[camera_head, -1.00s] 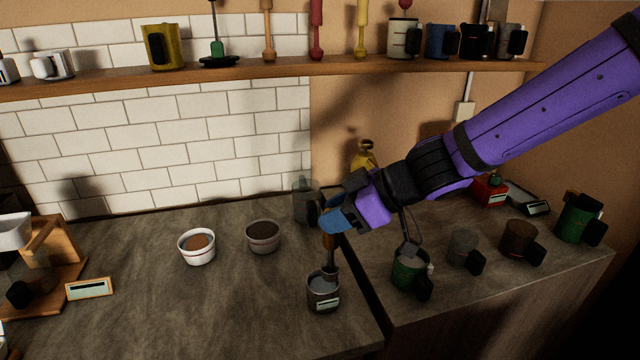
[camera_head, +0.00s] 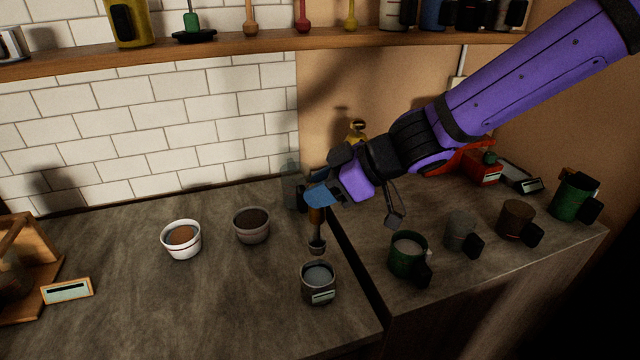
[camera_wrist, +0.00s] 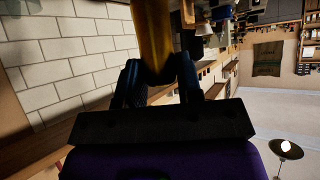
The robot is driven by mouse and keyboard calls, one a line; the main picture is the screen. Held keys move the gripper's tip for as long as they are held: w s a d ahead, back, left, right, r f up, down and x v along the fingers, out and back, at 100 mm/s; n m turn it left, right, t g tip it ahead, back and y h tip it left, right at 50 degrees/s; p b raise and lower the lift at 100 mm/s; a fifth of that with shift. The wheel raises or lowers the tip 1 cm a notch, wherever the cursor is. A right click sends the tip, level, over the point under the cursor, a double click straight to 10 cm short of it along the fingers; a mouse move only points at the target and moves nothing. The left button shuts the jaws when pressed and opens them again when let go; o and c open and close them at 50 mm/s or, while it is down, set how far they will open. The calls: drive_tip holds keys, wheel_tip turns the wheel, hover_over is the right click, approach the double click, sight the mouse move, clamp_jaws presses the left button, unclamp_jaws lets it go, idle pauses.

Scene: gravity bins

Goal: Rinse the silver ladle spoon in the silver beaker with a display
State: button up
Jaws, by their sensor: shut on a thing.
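My gripper (camera_head: 320,196) is shut on the handle of the ladle spoon (camera_head: 317,245), which hangs upright below it. The spoon has an orange-brown handle and a small dark metallic bowl at its lower end. In the wrist view, the handle (camera_wrist: 152,38) shows golden between the two blue fingers of my gripper (camera_wrist: 158,78); the bowl is out of that view. The silver beaker with a display (camera_head: 319,283) stands upright on the left counter near its right edge, holding greyish liquid. The spoon's bowl appears just above and behind the beaker's rim, clear of it.
A glass container (camera_head: 291,186) stands behind my gripper. A green mug (camera_head: 408,256) and several other mugs stand on the right counter, across a gap. A shelf (camera_head: 240,50) runs above.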

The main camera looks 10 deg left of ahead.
sight(321, 242)
drive_tip(key=shift+f, duration=5.2)
